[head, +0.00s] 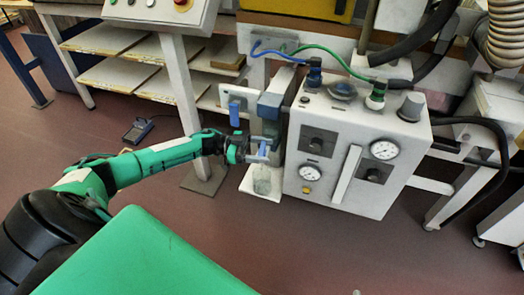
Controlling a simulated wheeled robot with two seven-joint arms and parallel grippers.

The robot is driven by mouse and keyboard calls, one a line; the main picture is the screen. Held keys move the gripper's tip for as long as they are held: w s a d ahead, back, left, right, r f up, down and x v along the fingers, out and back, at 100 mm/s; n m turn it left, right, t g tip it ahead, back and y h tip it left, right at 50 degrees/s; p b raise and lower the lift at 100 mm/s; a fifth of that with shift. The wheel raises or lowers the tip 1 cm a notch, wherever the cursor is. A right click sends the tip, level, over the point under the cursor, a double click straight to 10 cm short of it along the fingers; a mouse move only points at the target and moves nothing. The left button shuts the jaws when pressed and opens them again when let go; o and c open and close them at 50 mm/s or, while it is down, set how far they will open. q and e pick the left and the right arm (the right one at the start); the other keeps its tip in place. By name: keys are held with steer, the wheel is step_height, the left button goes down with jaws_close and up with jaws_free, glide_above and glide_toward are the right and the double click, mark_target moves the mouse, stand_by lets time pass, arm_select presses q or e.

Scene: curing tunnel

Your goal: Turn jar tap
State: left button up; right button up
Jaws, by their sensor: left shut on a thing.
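A clear jar (262,183) stands low on a small white tray or shelf (274,197) at the left side of a white control box. My left gripper (262,152) is just above the jar, beside the box's left side. It is shut on a small light-blue part, which looks like the tap's handle (263,149). The gripper fingers hide much of the tap, so I cannot tell the handle's exact angle. A blue upright lever (234,113) shows just above and left of the gripper. My right gripper is not in view.
The white box (345,150) with gauges and knobs stands close to the right of my gripper. Blue and green hoses (325,55) run above it. A leg with a floor plate (205,174) stands to the left. Floor in front is clear.

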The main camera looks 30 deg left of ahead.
arm_select(q)
steer(key=shift+d+r, duration=0.1)
steer(key=o, duration=1)
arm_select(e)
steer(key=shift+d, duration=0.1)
arm_select(q)
steer(key=shift+a+r, duration=0.1)
steer(key=shift+a, duration=0.1)
